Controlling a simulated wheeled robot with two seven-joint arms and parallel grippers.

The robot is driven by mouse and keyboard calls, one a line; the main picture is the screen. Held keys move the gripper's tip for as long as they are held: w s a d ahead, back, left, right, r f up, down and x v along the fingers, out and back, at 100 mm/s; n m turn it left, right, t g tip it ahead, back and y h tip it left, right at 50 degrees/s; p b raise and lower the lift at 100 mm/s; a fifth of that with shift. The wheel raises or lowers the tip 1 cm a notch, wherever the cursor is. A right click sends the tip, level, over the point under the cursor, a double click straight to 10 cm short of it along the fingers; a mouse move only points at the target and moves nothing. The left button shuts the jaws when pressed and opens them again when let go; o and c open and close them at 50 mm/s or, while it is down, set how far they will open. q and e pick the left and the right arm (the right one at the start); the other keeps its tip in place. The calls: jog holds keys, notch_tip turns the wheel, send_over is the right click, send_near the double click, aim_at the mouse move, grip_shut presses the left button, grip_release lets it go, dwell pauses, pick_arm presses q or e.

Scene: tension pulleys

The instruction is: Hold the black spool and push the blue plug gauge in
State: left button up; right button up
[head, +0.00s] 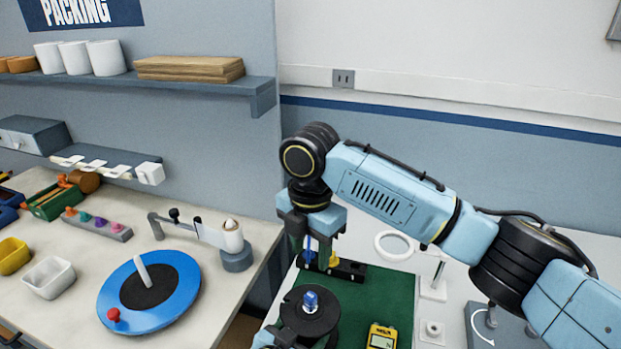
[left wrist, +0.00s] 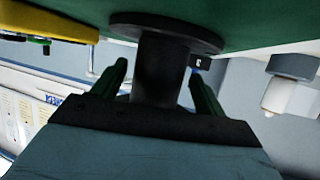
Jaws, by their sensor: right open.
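The black spool (head: 318,322) stands at the front of the green mat, its round top flange facing up. The blue plug gauge (head: 311,301) stands upright at the middle of the flange; how deep it sits is unclear. My left gripper (head: 291,335) reaches in low from the left and is mostly hidden in the head view. My right gripper (head: 311,251) is open, pointing down, above and behind the spool in the picture.
A black rack (head: 347,269) with a yellow part stands behind the spool. A yellow meter (head: 381,337) lies to the right on the green mat (head: 385,295). A ring magnifier (head: 394,245) stands farther right. A blue turntable (head: 180,290) is on the left bench.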

pick_arm(q)
jog(key=shift+o, duration=0.7)
